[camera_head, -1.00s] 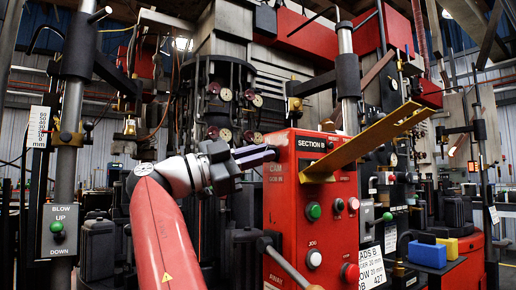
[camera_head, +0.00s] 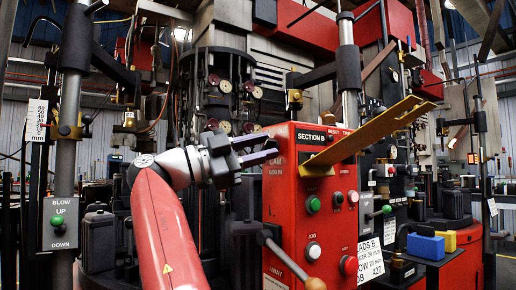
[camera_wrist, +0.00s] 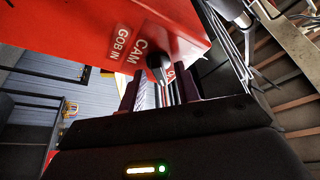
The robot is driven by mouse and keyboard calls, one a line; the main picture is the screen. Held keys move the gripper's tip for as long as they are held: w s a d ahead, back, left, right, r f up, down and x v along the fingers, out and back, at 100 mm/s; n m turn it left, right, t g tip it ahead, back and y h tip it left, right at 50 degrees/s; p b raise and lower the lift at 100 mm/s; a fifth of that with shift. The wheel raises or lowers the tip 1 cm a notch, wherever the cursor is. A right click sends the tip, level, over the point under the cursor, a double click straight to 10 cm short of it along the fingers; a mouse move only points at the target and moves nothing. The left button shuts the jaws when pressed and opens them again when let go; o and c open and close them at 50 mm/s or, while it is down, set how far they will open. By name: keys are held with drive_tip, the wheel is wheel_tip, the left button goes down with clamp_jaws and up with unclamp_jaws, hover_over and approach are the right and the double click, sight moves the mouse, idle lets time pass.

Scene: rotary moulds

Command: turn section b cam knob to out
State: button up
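The red Section B box (camera_head: 335,215) stands right of my gripper (camera_head: 272,148) in the head view. The CAM label and its words sit on the box's left face. In the wrist view the label reads CAM and GOB IN, tilted, on the red panel (camera_wrist: 95,35). The black cam knob (camera_wrist: 157,66) stands out from that panel, in line with the gap between the fingertips of my gripper (camera_wrist: 159,82). My gripper is open, with the fingers apart; I cannot tell whether they touch the knob. The knob does not show clearly in the head view.
A yellow bar (camera_head: 370,133) slants across the top of the box. A Blow Up/Down switch box (camera_head: 60,226) is on the left post. Blue (camera_head: 426,246) and yellow blocks lie at right.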

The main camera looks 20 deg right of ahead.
drive_tip(key=p+v, duration=0.1)
drive_tip(key=v, duration=0.7)
drive_tip(key=shift+s, duration=0.1)
idle(0.4)
